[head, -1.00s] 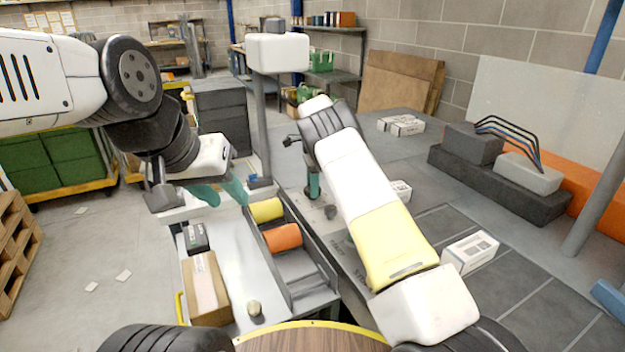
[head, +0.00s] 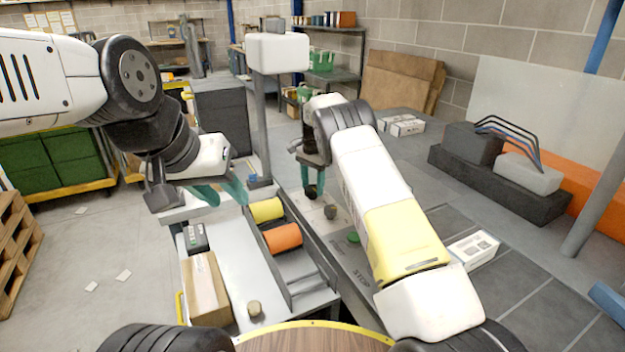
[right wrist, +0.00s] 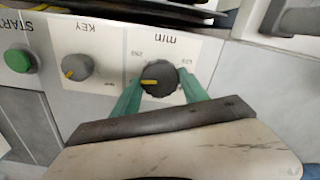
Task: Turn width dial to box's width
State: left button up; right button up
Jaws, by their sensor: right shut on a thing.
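The width dial (right wrist: 160,78) is a black knob with a yellow pointer, on a pale panel marked "mm" in the right wrist view. Its pointer faces left in that view; the small scale numbers are hard to read. My right gripper (right wrist: 161,90) is shut on the dial, one green finger on each side. In the head view my right gripper (head: 312,185) is over the far end of the panel and mostly hides the dial. My left gripper (head: 221,192) is open and empty, above the bench. A brown cardboard box (head: 207,288) lies on the bench at lower left.
A key knob (right wrist: 76,67) and a green START button (right wrist: 18,60) sit beside the dial; the button also shows in the head view (head: 353,238). Yellow and orange rolls (head: 283,238) lie in a tray beside the panel. A white box (head: 474,250) lies right of my right arm.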

jog(key=n, duration=0.7)
jog(key=shift+r, duration=0.1)
jog(key=n, duration=0.7)
jog(key=shift+n, duration=0.4)
jog(key=n, duration=0.7)
jog(key=shift+w, duration=0.1)
jog(key=n, duration=0.6)
jog(key=shift+n, duration=0.3)
jog(key=o, duration=1.4)
jog(key=shift+c, duration=0.2)
